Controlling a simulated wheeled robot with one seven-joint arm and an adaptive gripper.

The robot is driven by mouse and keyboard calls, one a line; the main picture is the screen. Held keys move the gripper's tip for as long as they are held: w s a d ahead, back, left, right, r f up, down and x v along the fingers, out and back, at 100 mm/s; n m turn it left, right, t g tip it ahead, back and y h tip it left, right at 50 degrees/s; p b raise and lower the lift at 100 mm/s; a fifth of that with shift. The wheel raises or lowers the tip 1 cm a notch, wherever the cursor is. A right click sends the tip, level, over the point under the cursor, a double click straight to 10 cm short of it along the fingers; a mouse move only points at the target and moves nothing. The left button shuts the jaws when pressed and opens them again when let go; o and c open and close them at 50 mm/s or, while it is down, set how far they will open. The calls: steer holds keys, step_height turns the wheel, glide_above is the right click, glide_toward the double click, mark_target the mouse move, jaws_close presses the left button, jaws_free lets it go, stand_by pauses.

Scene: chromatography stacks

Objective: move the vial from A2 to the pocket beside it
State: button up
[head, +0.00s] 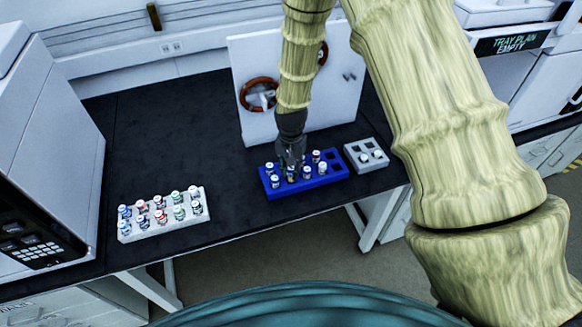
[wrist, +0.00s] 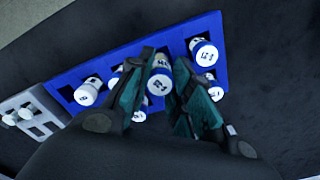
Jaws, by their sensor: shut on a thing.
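The blue rack (head: 334,177) stands near the front edge of the dark bench and holds several white-capped vials; it also fills the upper part of the wrist view (wrist: 205,22). My gripper (head: 290,170) points down over the rack's left half. Other vials stand close on both sides, one at the upper right (wrist: 204,53) and one at the left (wrist: 87,93). Pocket letters are not readable.
A small grey rack (head: 358,147) with white-topped pieces stands just right of the blue rack. A white rack (head: 128,236) of several coloured vials stands to the left. A white panel with a red-brown ring (head: 350,100) stands behind. The bench's middle left is clear.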

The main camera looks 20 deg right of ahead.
steer(key=shift+f+b, duration=0.5)
steer(key=shift+f, duration=0.75)
stand_by(0.3)
steer(key=o, duration=1.3)
steer(key=shift+r, duration=0.15)
steer(key=shift+r+p, duration=2.35)
steer(key=shift+r, duration=1.05)
